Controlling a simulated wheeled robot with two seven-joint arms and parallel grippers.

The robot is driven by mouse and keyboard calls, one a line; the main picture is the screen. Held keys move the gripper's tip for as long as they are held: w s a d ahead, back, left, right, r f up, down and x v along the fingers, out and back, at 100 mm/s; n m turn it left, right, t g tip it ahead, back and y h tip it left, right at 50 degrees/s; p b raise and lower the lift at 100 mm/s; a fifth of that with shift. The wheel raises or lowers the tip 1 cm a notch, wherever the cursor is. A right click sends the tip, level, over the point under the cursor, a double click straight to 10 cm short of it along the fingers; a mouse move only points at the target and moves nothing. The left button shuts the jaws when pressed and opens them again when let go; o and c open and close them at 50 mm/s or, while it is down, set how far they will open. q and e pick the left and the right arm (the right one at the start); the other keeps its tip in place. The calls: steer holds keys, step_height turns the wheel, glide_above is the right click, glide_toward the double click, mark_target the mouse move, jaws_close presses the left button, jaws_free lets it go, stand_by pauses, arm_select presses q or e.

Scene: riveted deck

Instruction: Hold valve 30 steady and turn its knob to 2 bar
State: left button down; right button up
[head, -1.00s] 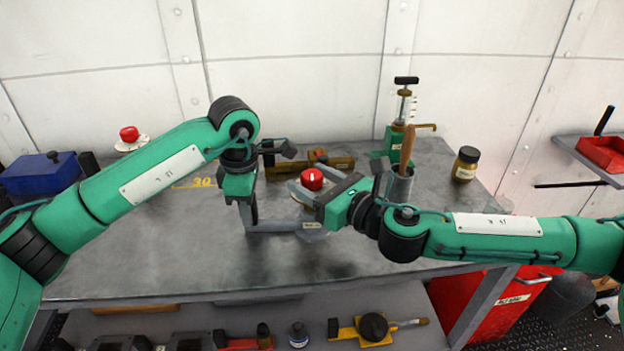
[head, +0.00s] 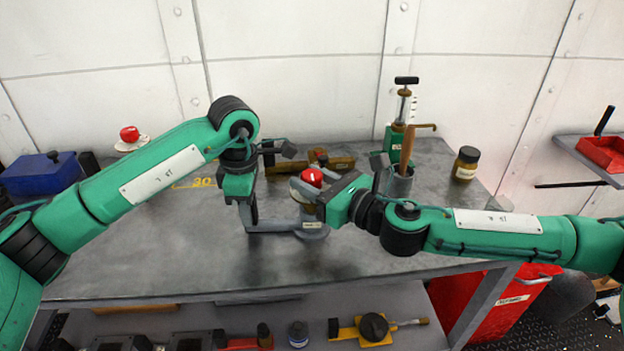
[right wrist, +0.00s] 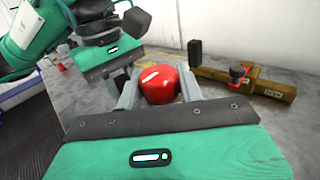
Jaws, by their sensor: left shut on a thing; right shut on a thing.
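The valve (head: 310,214) stands upright on the bench; its small label is unreadable. Its round red knob (head: 312,177) with a white mark is on top. My left gripper (head: 298,224) reaches in from the left, low down, and is shut on the valve's body. My right gripper (head: 310,187) comes from the right and is shut on the knob. In the right wrist view the knob (right wrist: 158,85) sits between the two grey fingers, with the white mark on its far left side. The scale and its numbers are hidden.
A yellow "30" (head: 203,182) is marked on the bench (head: 150,250). Behind stand a brass block (head: 335,163), a tool cup (head: 398,183), a green-based pump (head: 402,110) and a brown jar (head: 466,163). Back left are another red-knobbed valve (head: 129,135) and a blue box (head: 40,174). The bench front is clear.

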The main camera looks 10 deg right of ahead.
steer(key=n+g+y, duration=0.4)
steer(key=n+g, duration=0.1)
steer(key=g, duration=0.1)
steer(key=shift+w, duration=0.1)
steer(key=shift+n+g+y, duration=0.45)
steer(key=shift+n+g, duration=0.45)
steer(key=shift+g, duration=0.6)
steer(key=shift+n+g+y, duration=0.45)
steer(key=shift+n+g, duration=0.45)
steer(key=shift+g, duration=0.6)
steer(key=o, duration=1)
steer(key=shift+c, duration=0.2)
steer(key=d, duration=1.2)
steer(key=shift+s, duration=0.35)
